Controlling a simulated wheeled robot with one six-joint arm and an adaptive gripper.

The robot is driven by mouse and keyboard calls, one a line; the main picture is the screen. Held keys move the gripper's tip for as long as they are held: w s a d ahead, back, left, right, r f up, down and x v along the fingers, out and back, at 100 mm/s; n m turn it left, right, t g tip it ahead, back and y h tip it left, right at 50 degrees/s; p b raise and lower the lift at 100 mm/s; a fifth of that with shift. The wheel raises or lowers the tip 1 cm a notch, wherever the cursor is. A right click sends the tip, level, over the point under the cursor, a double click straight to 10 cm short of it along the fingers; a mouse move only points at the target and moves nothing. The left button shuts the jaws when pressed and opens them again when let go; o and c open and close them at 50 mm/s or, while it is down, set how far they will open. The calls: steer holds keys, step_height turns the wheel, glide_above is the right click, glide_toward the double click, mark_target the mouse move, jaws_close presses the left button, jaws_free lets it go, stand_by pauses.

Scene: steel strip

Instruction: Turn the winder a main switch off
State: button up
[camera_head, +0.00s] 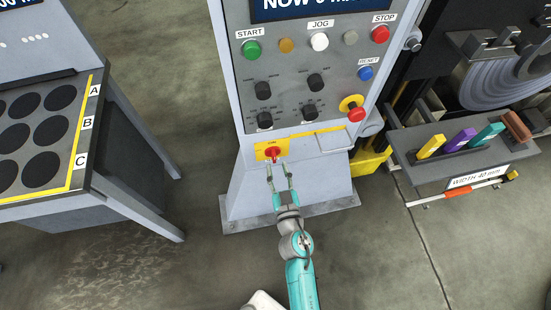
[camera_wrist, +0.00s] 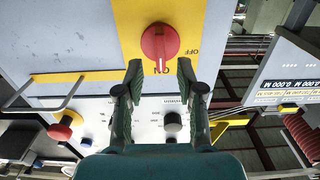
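The main switch is a red rotary knob (camera_head: 272,153) on a yellow plate (camera_head: 308,139) at the bottom of the grey control panel. In the wrist view the knob (camera_wrist: 159,41) shows a white mark pointing at the ON lettering (camera_wrist: 161,71); OFF (camera_wrist: 193,51) is lettered to the right of the knob. My gripper (camera_head: 277,166) is open and empty, just in front of the knob. In the wrist view its fingertips (camera_wrist: 160,70) are spread just below the knob, one to each side. I cannot tell whether they touch it.
The panel (camera_head: 340,75) carries several buttons and black knobs above the switch, with a red emergency stop (camera_head: 361,114) to the right. A rack with coloured handles (camera_head: 460,140) stands at the right. A table with round black spots (camera_head: 41,177) stands at the left.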

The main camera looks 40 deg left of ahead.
mark_target(275, 159)
steer(key=shift+x, duration=2.15)
jaws_close()
